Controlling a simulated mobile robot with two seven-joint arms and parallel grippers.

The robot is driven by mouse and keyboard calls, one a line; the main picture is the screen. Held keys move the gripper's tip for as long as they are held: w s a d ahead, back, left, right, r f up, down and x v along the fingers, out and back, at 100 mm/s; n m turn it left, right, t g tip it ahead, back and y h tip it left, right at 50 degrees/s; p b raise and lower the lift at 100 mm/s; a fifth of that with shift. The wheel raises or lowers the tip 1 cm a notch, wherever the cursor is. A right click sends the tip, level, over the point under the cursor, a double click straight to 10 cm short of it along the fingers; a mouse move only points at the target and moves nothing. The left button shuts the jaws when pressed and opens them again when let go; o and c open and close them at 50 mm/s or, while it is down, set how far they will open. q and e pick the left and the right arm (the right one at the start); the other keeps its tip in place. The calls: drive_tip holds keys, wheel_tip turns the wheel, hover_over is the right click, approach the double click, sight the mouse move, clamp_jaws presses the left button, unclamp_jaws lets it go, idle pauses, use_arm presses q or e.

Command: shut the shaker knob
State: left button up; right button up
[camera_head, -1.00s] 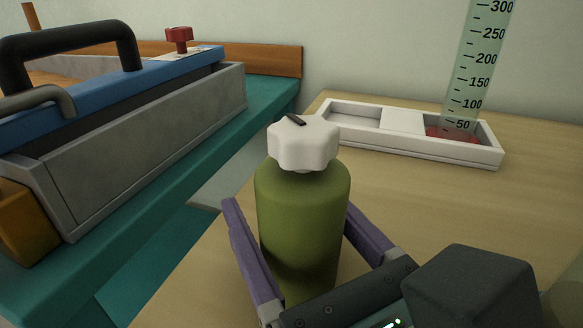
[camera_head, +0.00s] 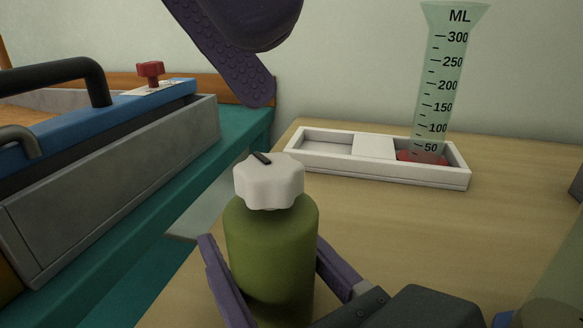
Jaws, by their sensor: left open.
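The shaker is a green bottle (camera_head: 270,255) standing on the wooden table. Its white lobed knob (camera_head: 269,182) sits on top, with a short black mark pointing up and left. My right gripper (camera_head: 262,250) comes in from the lower right, its purple fingers on both sides of the bottle, seemingly closed on it. The bottle's base is out of frame. My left gripper (camera_head: 251,72) hangs at the top, above the knob and apart from it. It is open and empty, with a dotted purple finger showing; the rest is cut off by the frame.
A white tray (camera_head: 440,180) stands behind, with a clear graduated cylinder (camera_head: 440,85) on a red base at its right part. A grey case with a blue lid (camera_head: 150,110) and red knob (camera_head: 150,72) is at left on a teal surface.

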sight(299, 170)
use_arm(q)
drive_tip(key=f+n+t+h, duration=0.2)
drive_tip(key=n+t+h, duration=0.1)
drive_tip(key=n, duration=0.9)
drive_tip(key=w+a+f+n+t+h, duration=0.1)
drive_tip(key=f+n+t+h, duration=0.2)
drive_tip(key=n, duration=0.9)
drive_tip(key=w+a+f+n+t+h, duration=0.1)
drive_tip(key=n+h, duration=0.3)
drive_tip(key=n, duration=0.7)
drive_tip(key=shift+a+f+n+t, duration=0.15)
drive_tip(key=shift+f+n+t, duration=0.25)
drive_tip(key=shift+f+t, duration=0.5)
drive_tip(key=shift+n, duration=0.4)
drive_tip(key=x, duration=0.7)
drive_tip(key=shift+w+f, duration=0.15)
clamp_jaws()
